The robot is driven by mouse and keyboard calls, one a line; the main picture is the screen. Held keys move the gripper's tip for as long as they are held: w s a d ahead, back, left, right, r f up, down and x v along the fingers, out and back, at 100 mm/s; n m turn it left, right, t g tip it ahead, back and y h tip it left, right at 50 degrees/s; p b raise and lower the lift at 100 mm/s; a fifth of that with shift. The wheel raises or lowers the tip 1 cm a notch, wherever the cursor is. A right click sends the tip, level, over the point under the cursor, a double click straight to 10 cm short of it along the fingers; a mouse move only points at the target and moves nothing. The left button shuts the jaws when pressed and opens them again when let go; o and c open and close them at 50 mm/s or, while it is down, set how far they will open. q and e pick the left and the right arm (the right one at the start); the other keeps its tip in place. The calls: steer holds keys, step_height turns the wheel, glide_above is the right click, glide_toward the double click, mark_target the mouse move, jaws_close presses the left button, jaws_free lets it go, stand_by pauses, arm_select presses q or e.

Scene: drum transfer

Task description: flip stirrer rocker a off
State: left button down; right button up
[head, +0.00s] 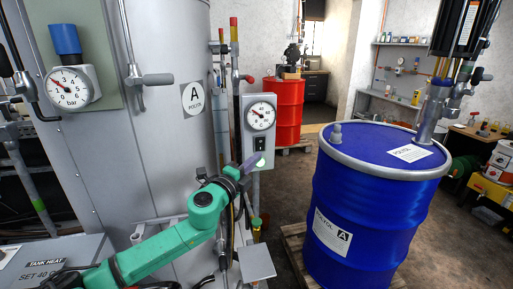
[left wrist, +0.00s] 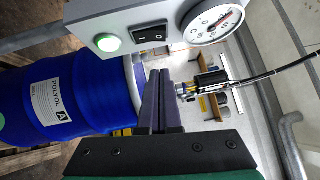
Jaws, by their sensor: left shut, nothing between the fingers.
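The rocker switch (head: 260,144) is a small black switch on a grey control box (head: 249,122), below a round dial gauge (head: 261,115). In the left wrist view the rocker (left wrist: 147,33) sits between a lit green lamp (left wrist: 107,42) and the gauge (left wrist: 214,24). Its exact tilt is too small to tell. My left gripper (head: 255,162) is just below the rocker in the head view. Its dark fingers (left wrist: 160,74) are shut and empty, pointing toward the box, with a visible gap in the picture between tips and rocker. My right gripper is not in view.
A grey tank (head: 160,150) with a POLYOL A label stands left of the box. A blue POLYOL drum (head: 385,215) stands on a pallet at the right. Thin pipes (head: 234,90) run beside the box. A red drum (head: 285,110) is behind. Floor is open between the drums.

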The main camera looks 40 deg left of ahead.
mark_target(263, 141)
arm_select(q)
steer(key=w+a, duration=0.2)
steer(key=w, duration=0.1)
steer(key=w+a, duration=0.1)
steer(key=shift+w+a+r, duration=0.15)
steer(key=shift+w+r, duration=0.2)
steer(key=shift+r, duration=0.05)
steer(key=shift+w+a, duration=0.15)
steer(key=shift+a, duration=0.15)
